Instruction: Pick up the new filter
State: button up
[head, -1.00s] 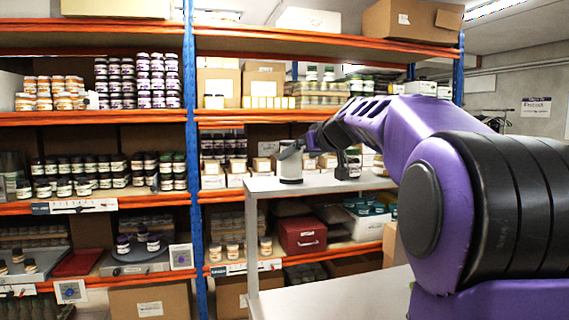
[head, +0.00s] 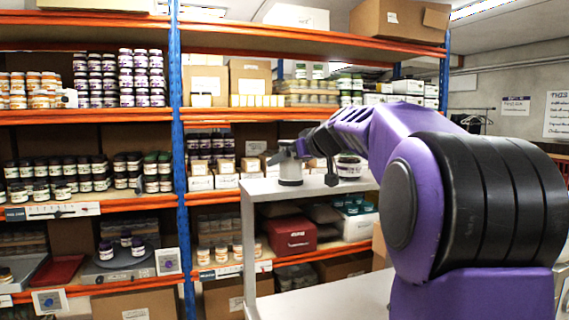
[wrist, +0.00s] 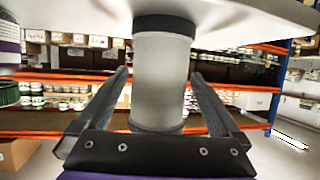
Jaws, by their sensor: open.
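The new filter looks to be the pale grey cylinder (head: 290,169), standing upright on the white table. It also shows large in the wrist view (wrist: 160,85), which looks upside down, with a dark band at its base against the tabletop. My gripper (head: 296,147) is at the upper part of the cylinder in the head view. In the wrist view my gripper (wrist: 159,76) is open, with one finger on each side of the cylinder. Gaps show between the fingers and the cylinder, so it is not clamped.
The white table (head: 262,188) carries the cylinder. A green-lidded jar (head: 348,168) stands to its right; a jar with a purple-and-white label (wrist: 9,40) shows at the wrist view's left edge. Shelves of jars and boxes stand behind, including a red box (head: 290,235).

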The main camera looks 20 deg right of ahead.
jog(key=shift+s, duration=0.1)
jog(key=shift+c, duration=0.2)
jog(key=shift+r, duration=0.1)
jog(key=c, duration=1.3)
